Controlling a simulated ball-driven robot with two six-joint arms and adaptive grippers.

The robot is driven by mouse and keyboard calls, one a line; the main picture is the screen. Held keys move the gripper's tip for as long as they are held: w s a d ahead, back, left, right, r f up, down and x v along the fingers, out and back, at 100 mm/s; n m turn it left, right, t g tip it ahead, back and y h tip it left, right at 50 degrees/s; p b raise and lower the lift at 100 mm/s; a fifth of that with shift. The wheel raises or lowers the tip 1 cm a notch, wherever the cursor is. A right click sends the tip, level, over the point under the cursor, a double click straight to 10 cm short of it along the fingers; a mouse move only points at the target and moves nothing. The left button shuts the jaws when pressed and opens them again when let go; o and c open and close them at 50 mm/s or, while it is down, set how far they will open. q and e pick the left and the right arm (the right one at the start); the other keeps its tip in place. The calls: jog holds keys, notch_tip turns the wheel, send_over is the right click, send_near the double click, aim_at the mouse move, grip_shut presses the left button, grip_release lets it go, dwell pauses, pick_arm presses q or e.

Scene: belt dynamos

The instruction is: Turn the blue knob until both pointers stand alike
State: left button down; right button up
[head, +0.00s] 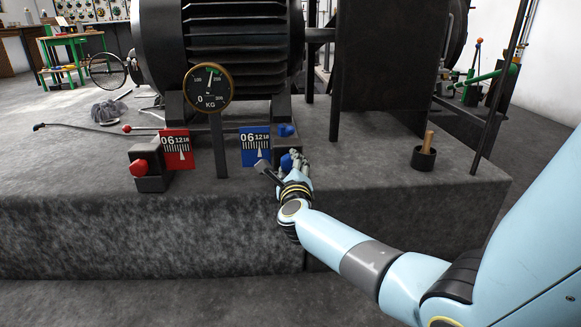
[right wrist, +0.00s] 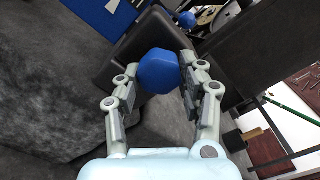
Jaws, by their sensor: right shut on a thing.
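The blue knob (head: 286,162) is partly hidden by my right gripper (head: 293,163) in the head view. In the right wrist view the knob (right wrist: 158,72) sits between the two fingers of my right gripper (right wrist: 158,68), which is shut on it. The blue panel (head: 255,146) has a scale and a white pointer right of its middle. The red panel (head: 177,149) has a like scale, its white pointer also right of its middle. At this size I cannot tell whether the pointers stand exactly alike. My left gripper is out of view.
A red knob (head: 139,167) on a black block stands left of the red panel. A round KG gauge (head: 208,88) stands on a post between the panels. A black cup (head: 423,158) with a wooden handle stands at the right. The large dark machine (head: 222,45) rises behind.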

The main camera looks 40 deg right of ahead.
jog(key=o, duration=1.2)
jog(key=shift+f, duration=0.1)
jog(key=shift+c, duration=0.2)
jog(key=v, duration=1.2)
